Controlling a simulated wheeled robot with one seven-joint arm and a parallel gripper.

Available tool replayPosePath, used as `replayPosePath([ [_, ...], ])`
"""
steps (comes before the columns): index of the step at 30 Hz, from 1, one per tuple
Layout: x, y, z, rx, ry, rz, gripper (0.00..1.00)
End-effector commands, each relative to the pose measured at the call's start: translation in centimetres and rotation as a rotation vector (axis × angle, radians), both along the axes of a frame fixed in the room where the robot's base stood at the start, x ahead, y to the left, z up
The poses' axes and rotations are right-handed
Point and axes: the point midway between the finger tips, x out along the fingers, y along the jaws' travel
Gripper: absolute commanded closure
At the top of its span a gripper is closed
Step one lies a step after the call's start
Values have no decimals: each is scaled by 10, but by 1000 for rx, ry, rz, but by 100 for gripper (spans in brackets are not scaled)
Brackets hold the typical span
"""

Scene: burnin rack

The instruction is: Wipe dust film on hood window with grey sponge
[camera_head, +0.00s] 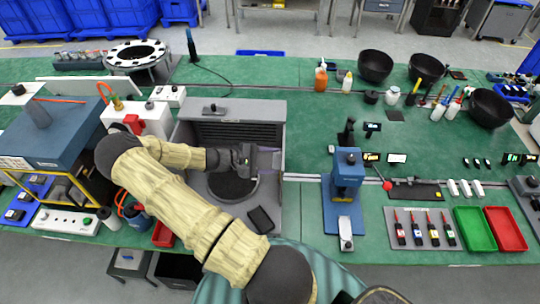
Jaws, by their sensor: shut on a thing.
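My gripper (262,160) is over the right part of the grey hood (277,112), reached from the front left by my cream-sleeved arm. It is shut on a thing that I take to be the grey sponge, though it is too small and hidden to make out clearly. The hood has a dark slatted back and a dark round area on its floor. I cannot pick out the window pane or the dust film for sure; my arm and gripper cover part of the hood.
A dark flat pad (260,219) lies at the hood's front right. A blue press (347,175) stands to the right. A white box with a red part (140,118) and a blue-topped rack (50,130) crowd the left.

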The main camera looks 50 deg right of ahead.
Motion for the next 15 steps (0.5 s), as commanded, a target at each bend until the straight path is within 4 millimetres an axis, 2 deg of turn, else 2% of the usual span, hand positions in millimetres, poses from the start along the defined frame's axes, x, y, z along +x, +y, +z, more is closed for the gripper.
replayPosePath([
  [10,-2,3,0,0,0,0,65],
  [15,3,7,-1,-1,-1,2,65],
])
